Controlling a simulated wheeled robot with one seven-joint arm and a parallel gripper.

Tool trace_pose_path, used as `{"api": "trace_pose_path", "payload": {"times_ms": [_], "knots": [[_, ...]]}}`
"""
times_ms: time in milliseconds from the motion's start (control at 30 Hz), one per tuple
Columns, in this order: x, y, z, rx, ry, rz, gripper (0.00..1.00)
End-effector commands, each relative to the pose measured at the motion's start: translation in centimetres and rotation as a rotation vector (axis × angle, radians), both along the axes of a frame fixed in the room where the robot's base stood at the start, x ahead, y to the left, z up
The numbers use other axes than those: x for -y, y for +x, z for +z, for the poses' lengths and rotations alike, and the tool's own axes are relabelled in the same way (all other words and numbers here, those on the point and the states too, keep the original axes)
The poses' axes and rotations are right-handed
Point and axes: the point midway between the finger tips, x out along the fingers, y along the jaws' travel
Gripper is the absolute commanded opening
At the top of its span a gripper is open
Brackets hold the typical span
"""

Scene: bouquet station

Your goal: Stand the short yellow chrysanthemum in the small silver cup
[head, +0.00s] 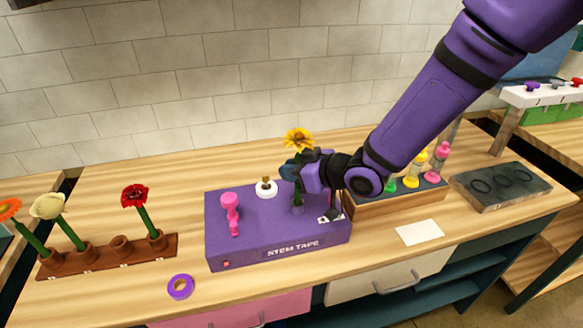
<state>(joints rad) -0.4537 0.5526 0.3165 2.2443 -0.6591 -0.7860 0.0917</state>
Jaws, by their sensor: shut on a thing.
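The yellow chrysanthemum (298,139) is upright, its bloom above my gripper (290,171). My gripper is shut on its green stem, over the purple stem tape box (228,252). My gripper partly hides the stem. I cannot make out a small silver cup in this view.
A pink handle (231,212) and white roll (266,188) stand on the box. A brown rack (100,262) at left holds several flowers, including a red one (135,196). A purple tape ring (181,286) lies in front. A bottle tray (405,205) and dark slab (502,188) stand right.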

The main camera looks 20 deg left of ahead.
Motion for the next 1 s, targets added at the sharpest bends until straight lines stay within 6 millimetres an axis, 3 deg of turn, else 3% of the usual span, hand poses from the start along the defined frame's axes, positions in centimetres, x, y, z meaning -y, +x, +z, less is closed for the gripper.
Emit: {"api": "trace_pose_path", "payload": {"times_ms": [1000], "knots": [[0.01,0.00,-0.99,-0.001,0.000,-0.001,0.00]]}}
